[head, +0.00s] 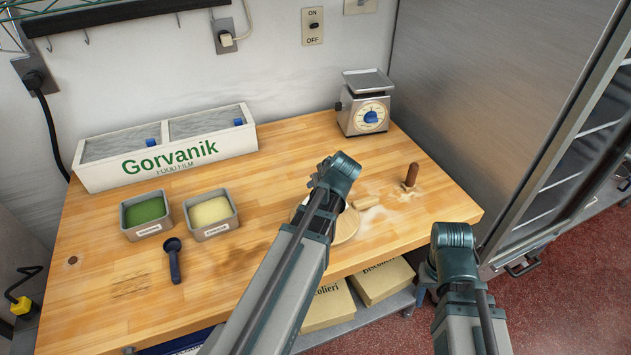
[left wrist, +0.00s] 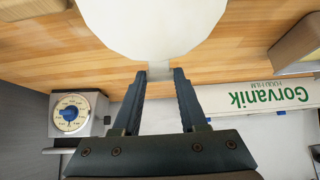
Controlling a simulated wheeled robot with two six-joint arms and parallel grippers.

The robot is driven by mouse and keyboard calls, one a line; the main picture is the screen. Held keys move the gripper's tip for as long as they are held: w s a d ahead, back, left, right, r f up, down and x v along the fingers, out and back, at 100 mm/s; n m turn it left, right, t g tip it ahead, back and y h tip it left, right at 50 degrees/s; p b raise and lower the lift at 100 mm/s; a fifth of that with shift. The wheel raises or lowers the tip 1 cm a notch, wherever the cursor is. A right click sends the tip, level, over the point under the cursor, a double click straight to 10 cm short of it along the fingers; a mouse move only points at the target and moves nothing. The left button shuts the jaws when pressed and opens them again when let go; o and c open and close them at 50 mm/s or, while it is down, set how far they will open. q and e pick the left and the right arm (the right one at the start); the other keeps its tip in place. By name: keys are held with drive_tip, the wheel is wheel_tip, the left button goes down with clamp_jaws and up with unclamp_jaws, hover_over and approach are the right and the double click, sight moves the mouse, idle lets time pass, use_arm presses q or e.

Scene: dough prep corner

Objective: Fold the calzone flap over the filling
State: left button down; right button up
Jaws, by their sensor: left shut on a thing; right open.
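The dough (left wrist: 150,22) is a pale, smooth round at the top of the left wrist view. My left gripper (left wrist: 158,74) has its two fingertips on a small pale tab at the dough's edge and is shut on it. I cannot make out filling in either view. My right gripper (head: 432,274) is open, off the table's front right edge; its fingertips are largely hidden by my own wrist.
A scale (head: 366,116) stands at the back. A white Gorvanik film box (head: 165,150) lies back left. Tubs of green (head: 147,215) and pale yellow (head: 211,214) filling and a dark scoop (head: 173,262) sit left. A brown wooden peg (head: 411,176) stands by flour. The front left is clear.

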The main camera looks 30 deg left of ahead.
use_arm(q)
drive_tip(key=shift+s+d+r, duration=0.25)
drive_tip(key=shift+s+d, duration=0.15)
drive_tip(key=shift+d, duration=0.1)
idle(0.9)
drive_tip(key=shift+c, duration=2.2)
unclamp_jaws()
drive_tip(key=p+v, duration=1)
drive_tip(key=v, duration=0.3)
drive_tip(key=shift+d+r+p, duration=0.2)
drive_tip(key=shift+r+p, duration=0.1)
drive_tip(key=shift+p, duration=0.1)
drive_tip(key=shift+s, duration=0.1)
